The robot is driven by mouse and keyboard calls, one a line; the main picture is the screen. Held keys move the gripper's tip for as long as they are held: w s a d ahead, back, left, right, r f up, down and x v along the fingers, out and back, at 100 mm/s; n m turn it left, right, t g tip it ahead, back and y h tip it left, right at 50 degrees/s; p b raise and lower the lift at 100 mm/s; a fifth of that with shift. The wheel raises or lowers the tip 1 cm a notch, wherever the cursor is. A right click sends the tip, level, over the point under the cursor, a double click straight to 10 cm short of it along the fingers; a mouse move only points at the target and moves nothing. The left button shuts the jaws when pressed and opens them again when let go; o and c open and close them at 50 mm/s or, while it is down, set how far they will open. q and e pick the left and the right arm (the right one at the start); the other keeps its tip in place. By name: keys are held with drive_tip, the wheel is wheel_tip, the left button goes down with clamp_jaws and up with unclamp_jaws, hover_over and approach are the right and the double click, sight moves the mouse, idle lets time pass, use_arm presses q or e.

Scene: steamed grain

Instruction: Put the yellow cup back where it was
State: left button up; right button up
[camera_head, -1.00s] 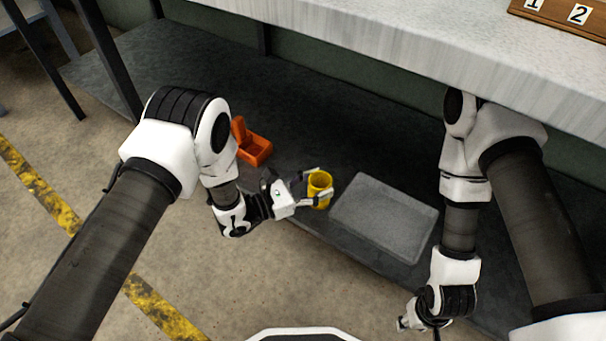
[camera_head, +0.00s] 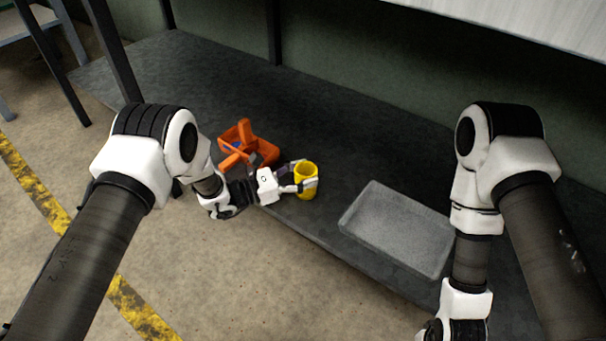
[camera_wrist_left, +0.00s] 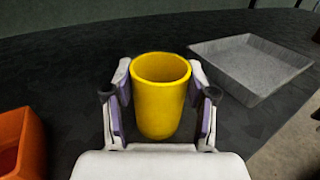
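The yellow cup (camera_head: 306,180) is upright between the fingers of my left gripper (camera_head: 304,184), near the front edge of the dark lower shelf. In the left wrist view the cup (camera_wrist_left: 161,95) fills the space between the two fingers (camera_wrist_left: 160,105), with a finger against each side. Its open top faces up and looks empty. I cannot tell whether its base touches the shelf. My right arm hangs at the right in the head view; its gripper (camera_head: 430,333) is at the bottom edge, mostly cut off, so its fingers cannot be judged.
A grey tray (camera_head: 348,222) lies empty on the dark shelf (camera_head: 340,140), right of the cup. An orange caddy (camera_head: 262,148) with a handle and something blue inside stands left of the cup. A pale table top (camera_head: 540,25) overhangs at upper right. Dark shelf behind the cup is clear.

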use_arm(q)
drive_tip(key=o, duration=0.3)
drive_tip(key=shift+o, duration=0.2)
